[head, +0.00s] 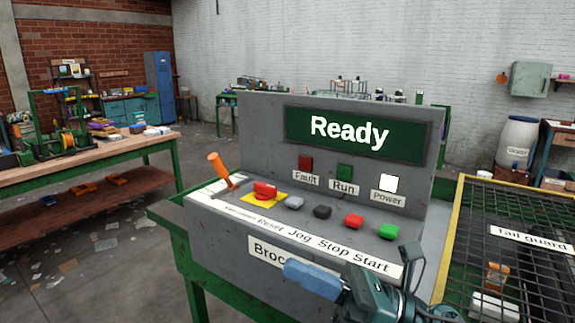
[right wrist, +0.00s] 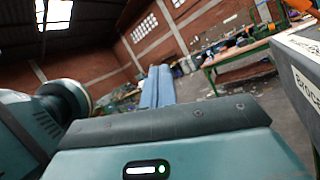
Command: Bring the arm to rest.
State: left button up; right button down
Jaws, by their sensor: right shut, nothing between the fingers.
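My right gripper (head: 290,270) is at the bottom of the head view, in front of the grey control console (head: 225,245). Its blue fingers are shut with nothing between them, and they cover part of the console's front label. In the right wrist view the blue fingers (right wrist: 158,88) lie together and point out into the room. The gripper looks below the row of buttons; whether it touches the console front I cannot tell. My left gripper is not in view.
The console has an orange lever (head: 219,168), a red knob (head: 264,190), several buttons and a green "Ready" screen (head: 350,132). The white Power lamp (head: 388,183) is lit. A yellow-framed mesh guard (head: 453,230) stands close right. A workbench (head: 95,155) is left, with open floor between.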

jog(key=w+d+f+m+t+h+p, duration=0.1)
jog(key=d+f+m+t+h, duration=0.35)
jog(key=m, duration=0.65)
jog(key=w+d+f+m+t+h, duration=0.1)
jog(key=d+f+m+t+h, duration=0.1)
jog(key=f+m+t+h, duration=0.65)
jog(key=w+d+f+m+h+p, duration=0.1)
jog(key=d+f+m, duration=0.25)
jog(key=m, duration=1.05)
jog(key=s+d+f+m+g+h, duration=0.1)
jog(key=s+f+m+g+h, duration=0.1)
jog(key=s+f+m, duration=0.3)
jog(key=s+d+f+m+g+h, duration=0.1)
jog(key=s+f+m+g, duration=0.4)
jog(key=f, duration=0.8)
jog(key=s+m+h, duration=0.1)
jog(key=s, duration=0.2)
jog(key=shift+f+h+p, duration=0.25)
jog(key=shift+h+p, duration=0.1)
jog(key=shift+h, duration=0.05)
jog(key=shift+m, duration=0.25)
